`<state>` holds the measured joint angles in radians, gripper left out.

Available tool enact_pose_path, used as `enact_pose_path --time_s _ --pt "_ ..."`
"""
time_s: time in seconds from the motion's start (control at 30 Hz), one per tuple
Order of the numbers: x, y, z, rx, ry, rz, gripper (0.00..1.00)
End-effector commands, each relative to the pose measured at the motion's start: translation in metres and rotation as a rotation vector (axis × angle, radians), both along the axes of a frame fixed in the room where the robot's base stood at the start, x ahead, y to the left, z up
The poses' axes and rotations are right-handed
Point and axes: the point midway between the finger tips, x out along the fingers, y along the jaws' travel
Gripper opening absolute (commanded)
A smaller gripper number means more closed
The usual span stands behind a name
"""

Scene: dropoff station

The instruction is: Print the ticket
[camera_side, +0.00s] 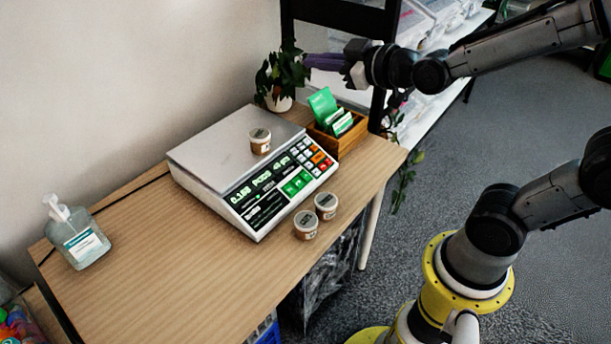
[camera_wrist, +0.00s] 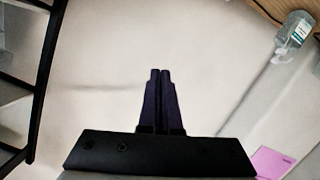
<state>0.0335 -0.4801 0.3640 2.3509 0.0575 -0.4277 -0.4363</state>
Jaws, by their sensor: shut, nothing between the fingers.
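A white scale (camera_side: 225,160) with a metal plate stands on the wooden table. Its dark front panel (camera_side: 268,187) shows a lit readout, red, white and orange keys and larger green keys. One small brown jar (camera_side: 259,141) sits on the plate. No printed slip can be made out on the scale. My gripper (camera_side: 309,61) is shut and empty, high beyond the scale's far right side, in front of the plant. In the wrist view its two dark fingers (camera_wrist: 161,72) are together against the plain wall, and the scale does not clearly show.
Two more jars (camera_side: 326,206) (camera_side: 305,225) stand before the scale. A wooden box (camera_side: 345,138) with green packets is right of it, a potted plant (camera_side: 280,78) behind. A sanitizer bottle (camera_side: 76,235) stands at left; it shows in the wrist view (camera_wrist: 291,36). The front-left table is clear.

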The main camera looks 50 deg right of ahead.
Motion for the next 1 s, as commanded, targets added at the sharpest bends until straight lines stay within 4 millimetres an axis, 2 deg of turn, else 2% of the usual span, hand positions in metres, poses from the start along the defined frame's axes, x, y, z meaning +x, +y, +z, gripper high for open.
enact_pose_path --time_s 0.1,0.27,0.37,0.4,0.6,0.7,0.83,1.0 --pt "0.023 -0.009 -0.022 -0.055 -0.042 -0.017 0.00" --pt "0.045 -0.024 -0.059 -0.132 -0.090 -0.047 0.00" --pt "0.052 -0.034 -0.095 -0.182 -0.093 -0.068 0.00" --pt "0.052 -0.038 -0.112 -0.201 -0.088 -0.077 0.00" --pt "0.040 -0.052 -0.192 -0.239 0.003 -0.103 0.00" --pt "0.031 -0.054 -0.223 -0.235 0.069 -0.105 0.00" --pt "0.020 -0.056 -0.250 -0.229 0.133 -0.106 0.00" --pt "0.014 -0.058 -0.264 -0.224 0.170 -0.108 0.00"
